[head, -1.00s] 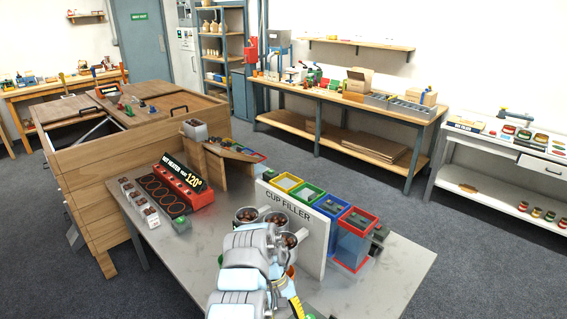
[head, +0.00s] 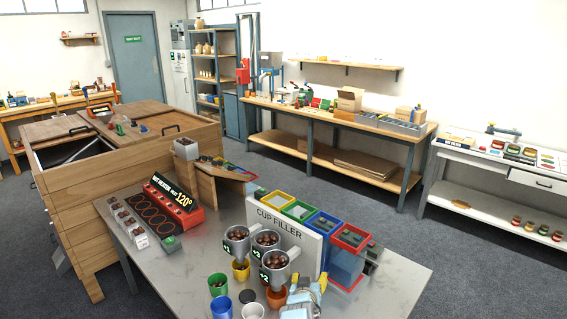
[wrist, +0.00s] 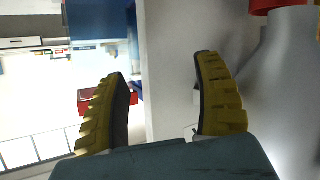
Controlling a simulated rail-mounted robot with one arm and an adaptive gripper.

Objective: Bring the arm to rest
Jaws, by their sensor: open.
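My gripper (head: 309,285) is at the bottom middle of the head view, in front of the cup filler panel (head: 289,238) and right of the grey funnels (head: 278,264). In the wrist view its two yellow-ridged fingers stand apart with nothing between them (wrist: 162,85). The funnels hold brown chestnuts. My arm is mostly below the head view's frame.
Green (head: 217,284), blue (head: 221,307) and orange (head: 276,296) cups stand below the funnels, close to my gripper. Colored bins (head: 351,238) line the panel's back. The grey table (head: 395,285) is clear at its right. A heater (head: 173,195) stands left.

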